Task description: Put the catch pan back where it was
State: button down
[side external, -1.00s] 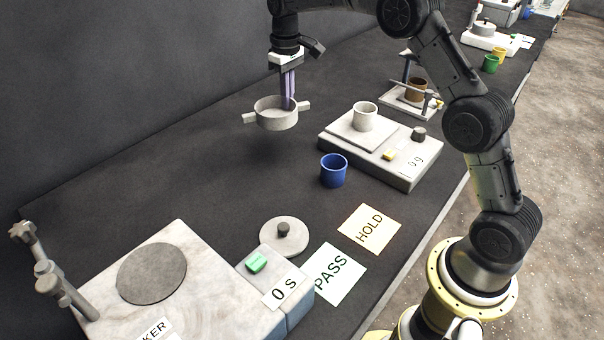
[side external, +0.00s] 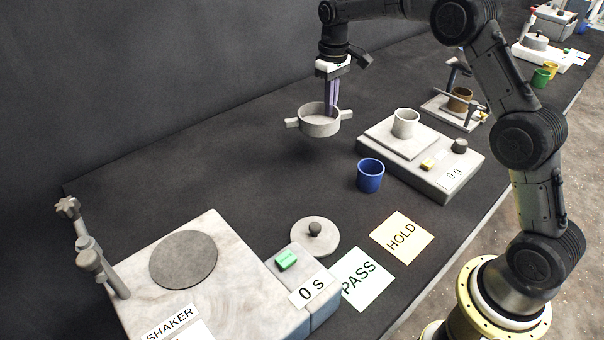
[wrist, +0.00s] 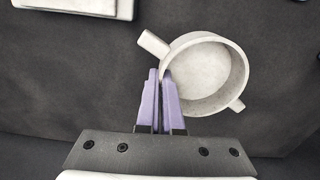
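The catch pan (side external: 320,122) is a shallow, round, pale grey pan with two stub handles. It hangs level above the dark bench, left of the scale, with a shadow below. My gripper (side external: 331,108) comes from above, its purple fingers shut on the pan's rim. In the wrist view the closed fingers (wrist: 161,75) pinch the left wall of the pan (wrist: 237,75), and the pan looks empty. The shaker (side external: 240,290) stands at the front left with a bare dark round plate (side external: 184,260) on top.
A scale (side external: 425,170) bears a white cup (side external: 405,122). A blue cup (side external: 370,175), a knobbed lid (side external: 315,237), a PASS card (side external: 362,283) and a HOLD card (side external: 401,237) lie nearer. A clamp post (side external: 95,250) rises by the shaker. The bench's left-middle is clear.

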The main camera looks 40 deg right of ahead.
jog(key=s+a+r+n, duration=0.2)
jog(key=s+a+n, duration=0.3)
jog(key=s+a, duration=0.9)
send_over(288, 178)
jog(key=f, duration=0.5)
jog(key=s+f, duration=0.1)
jog(key=f, duration=0.2)
jog(key=shift+f, duration=0.25)
jog(key=shift+w+f, duration=0.35)
jog(key=shift+f, duration=0.05)
jog(key=shift+w+f, duration=0.1)
jog(key=shift+f, duration=1.55)
jog(key=shift+f, duration=0.15)
jog(key=c, duration=1.1)
grip_release()
